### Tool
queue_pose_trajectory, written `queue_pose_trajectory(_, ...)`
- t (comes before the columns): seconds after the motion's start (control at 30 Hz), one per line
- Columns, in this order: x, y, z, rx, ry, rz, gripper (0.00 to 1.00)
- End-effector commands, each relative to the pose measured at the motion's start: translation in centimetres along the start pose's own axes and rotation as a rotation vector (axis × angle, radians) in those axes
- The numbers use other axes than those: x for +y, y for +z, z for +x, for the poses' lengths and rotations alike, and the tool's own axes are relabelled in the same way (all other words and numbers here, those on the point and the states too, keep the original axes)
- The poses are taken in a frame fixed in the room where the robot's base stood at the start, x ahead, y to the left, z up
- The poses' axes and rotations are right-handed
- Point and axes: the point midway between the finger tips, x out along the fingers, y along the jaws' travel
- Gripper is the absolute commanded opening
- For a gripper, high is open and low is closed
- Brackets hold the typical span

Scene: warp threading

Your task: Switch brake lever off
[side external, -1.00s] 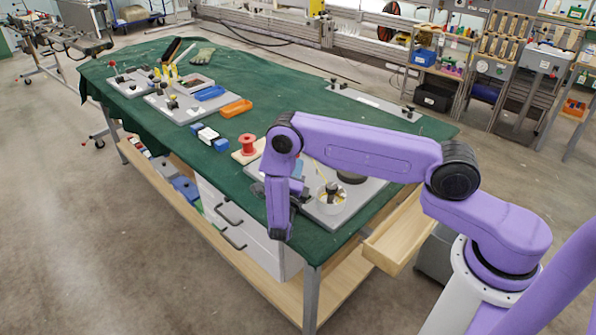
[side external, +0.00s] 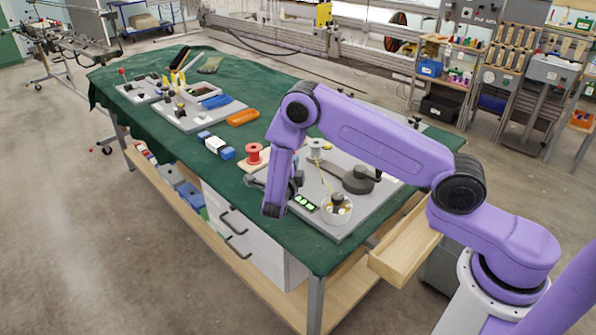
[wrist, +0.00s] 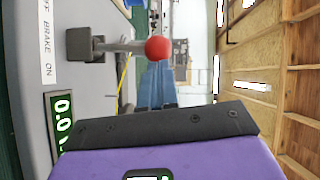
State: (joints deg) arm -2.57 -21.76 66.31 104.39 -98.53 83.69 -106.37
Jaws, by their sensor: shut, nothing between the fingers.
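The brake lever has a red ball knob (wrist: 158,49) on a grey rod that runs left to a grey block (wrist: 86,44) on the panel in the wrist view. A white label (wrist: 47,45) beside it reads OFF, BRAKE and ON, with OFF at the top. The rod stands out from the panel; I cannot tell its exact setting. My gripper (wrist: 156,86) is shut and empty, its bluish fingers pointing at the knob and ending just below it in the picture. I cannot tell whether they touch. In the side external view the lever is not distinguishable near my arm's end.
A green display (wrist: 62,116) reads 0.0 on the panel; it also shows in the side view (side external: 304,202). A round white pot (side external: 337,212), a dark round part (side external: 358,179) and a red spool (side external: 254,155) stand nearby.

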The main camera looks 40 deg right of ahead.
Motion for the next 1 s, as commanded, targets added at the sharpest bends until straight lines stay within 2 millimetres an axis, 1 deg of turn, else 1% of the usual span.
queue_pose_trajectory(0.03,-0.4,0.3,0.4,0.004,0.025,-0.03,0.0)
queue_pose_trajectory(0.23,-1.2,1.8,1.4,0.005,0.122,-0.173,0.0)
queue_pose_trajectory(0.6,-1.7,4.1,2.9,0.004,0.116,-0.172,0.0)
queue_pose_trajectory(1.0,-1.8,5.2,3.6,0.0,0.116,-0.172,0.0)
